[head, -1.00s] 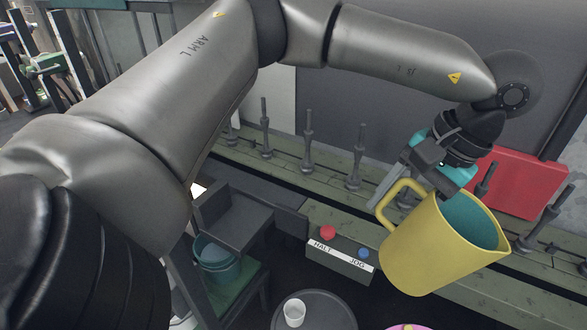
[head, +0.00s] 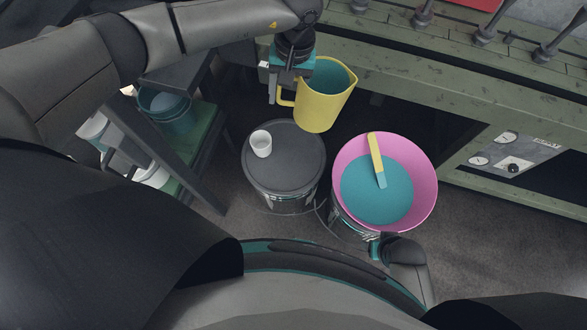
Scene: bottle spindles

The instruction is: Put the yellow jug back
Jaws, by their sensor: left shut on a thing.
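The yellow jug (head: 322,103) hangs in the upper middle of the head view, its mouth up and a little tilted, with teal showing inside. My left gripper (head: 279,88) is shut on its handle, on the jug's left side. The jug is held in the air, in front of the green bench edge and above and behind the dark round drum lid. What looks like the end of my right arm, a dark part with a teal piece, shows low by the pink bucket; its fingers cannot be made out.
The drum lid (head: 270,181) holds a small white cup (head: 261,143). Right of it, a pink-rimmed bucket (head: 427,170) holds teal liquid and a yellow-handled spatula (head: 376,153). A green bench (head: 445,78) with spindles runs behind. A shelf with a teal bucket (head: 166,105) stands left.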

